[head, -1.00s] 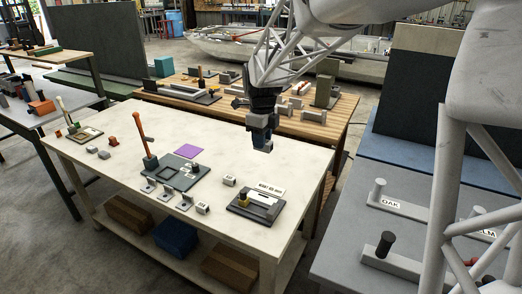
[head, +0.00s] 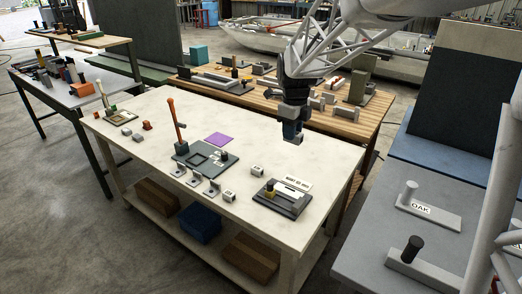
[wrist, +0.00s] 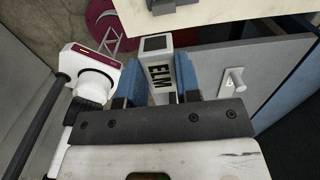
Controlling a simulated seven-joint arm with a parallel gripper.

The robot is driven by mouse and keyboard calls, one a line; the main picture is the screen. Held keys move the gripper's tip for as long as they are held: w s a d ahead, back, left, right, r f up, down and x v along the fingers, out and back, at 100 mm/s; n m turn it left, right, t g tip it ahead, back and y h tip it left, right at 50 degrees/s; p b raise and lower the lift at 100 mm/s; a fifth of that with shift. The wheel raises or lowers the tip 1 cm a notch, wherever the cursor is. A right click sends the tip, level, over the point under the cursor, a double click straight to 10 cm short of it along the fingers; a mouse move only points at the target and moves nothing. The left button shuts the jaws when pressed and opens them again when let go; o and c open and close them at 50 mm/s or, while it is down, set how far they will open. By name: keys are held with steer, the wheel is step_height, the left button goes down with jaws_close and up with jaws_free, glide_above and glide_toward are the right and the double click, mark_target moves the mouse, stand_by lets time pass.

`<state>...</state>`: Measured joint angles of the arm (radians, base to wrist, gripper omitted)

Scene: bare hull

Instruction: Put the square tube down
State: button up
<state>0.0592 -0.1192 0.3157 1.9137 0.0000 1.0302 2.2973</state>
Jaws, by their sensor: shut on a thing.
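My gripper (head: 293,132) hangs above the right part of the cream table (head: 325,150), near its back edge, in the head view. It is shut on the square tube (wrist: 158,68), a pale grey tube with a dark square opening and the word ELM on one face. In the wrist view the tube sits between the two blue fingers. In the head view only a small part of the tube may show under the fingers. The tube looks clear of the tabletop, but its exact height is hard to tell.
A dark fixture (head: 283,198) with a yellow part, a dark tray (head: 205,160) and several small blocks stand on the cream table. A purple mat (head: 218,139) lies there. A wooden table (head: 235,92) behind is crowded. The grey bench (head: 385,215) at right holds an OAK peg plate (head: 430,215).

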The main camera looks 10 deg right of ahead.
steer(key=a+f, duration=0.4)
steer(key=f, duration=0.3)
steer(key=s+a+f, duration=0.1)
steer(key=a+f, duration=0.3)
steer(key=f, duration=0.4)
steer(key=a+f, duration=0.4)
steer(key=f, duration=0.4)
steer(key=shift+s+f, duration=0.2)
steer(key=shift+s, duration=0.05)
glide_above(243, 185)
steer(key=shift+w+f, duration=0.1)
steer(key=shift+f, duration=0.6)
steer(key=shift+f, duration=0.1)
steer(key=shift+f, duration=1.65)
steer(key=shift+f, duration=0.15)
